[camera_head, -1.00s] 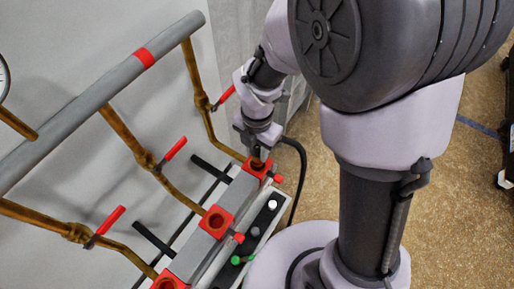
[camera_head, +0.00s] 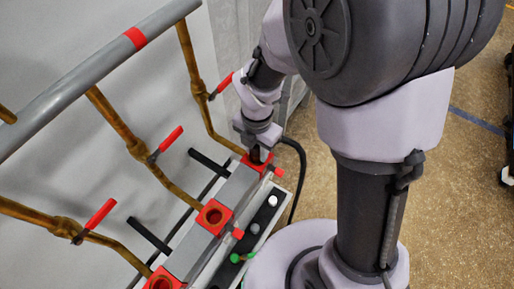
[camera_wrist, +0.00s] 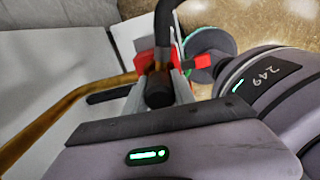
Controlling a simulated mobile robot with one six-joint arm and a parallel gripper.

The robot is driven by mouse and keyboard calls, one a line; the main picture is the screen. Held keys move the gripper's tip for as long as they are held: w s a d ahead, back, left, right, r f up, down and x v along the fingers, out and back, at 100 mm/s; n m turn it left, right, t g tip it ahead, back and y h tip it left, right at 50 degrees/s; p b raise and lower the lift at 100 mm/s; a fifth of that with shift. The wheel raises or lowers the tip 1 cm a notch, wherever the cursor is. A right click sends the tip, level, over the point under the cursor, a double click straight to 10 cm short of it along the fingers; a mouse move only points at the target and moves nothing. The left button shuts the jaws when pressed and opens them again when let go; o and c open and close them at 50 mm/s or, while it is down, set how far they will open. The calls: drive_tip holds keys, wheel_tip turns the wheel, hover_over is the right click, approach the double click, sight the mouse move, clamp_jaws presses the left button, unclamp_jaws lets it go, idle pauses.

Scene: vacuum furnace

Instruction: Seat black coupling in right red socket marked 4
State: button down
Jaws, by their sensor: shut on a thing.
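The black coupling (camera_wrist: 158,90) is in my gripper, between its fingers in the wrist view, with a black hose (camera_wrist: 166,20) beyond it. In the head view my gripper (camera_head: 257,152) is at the far end red socket (camera_head: 262,167), with the dark coupling (camera_head: 255,155) at that socket's top. Red parts of the socket also show behind the gripper in the wrist view (camera_wrist: 143,64). I cannot tell how deep the coupling sits, and no number on the socket is readable.
Two more red sockets, the middle one (camera_head: 214,217) and the near one (camera_head: 163,283), line the grey rail. Brass pipes with red-handled valves (camera_head: 166,142) run down beside them from a grey pipe (camera_head: 90,80). A panel with small knobs (camera_head: 254,229) lies alongside.

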drive_tip(key=shift+f, duration=0.3)
idle(0.4)
drive_tip(key=c, duration=0.9)
unclamp_jaws()
drive_tip(key=shift+c, duration=0.2)
wheel_tip(320, 180, up, 18)
drive_tip(key=p, duration=0.6)
drive_tip(key=shift+f+p, duration=0.25)
drive_tip(key=shift+p, duration=0.15)
drive_tip(key=s+d+r+m+t+y+b, duration=0.1)
drive_tip(key=s+d+m+t+b, duration=0.2)
drive_tip(key=m, duration=1.3)
drive_tip(key=s+d+r+m+t+y+b, duration=0.1)
drive_tip(key=s+m+b, duration=0.5)
drive_tip(key=m, duration=1)
drive_tip(key=s+d+t, duration=0.1)
drive_tip(key=s+d, duration=0.1)
drive_tip(key=shift+d+t, duration=0.35)
drive_tip(key=shift+t, duration=0.05)
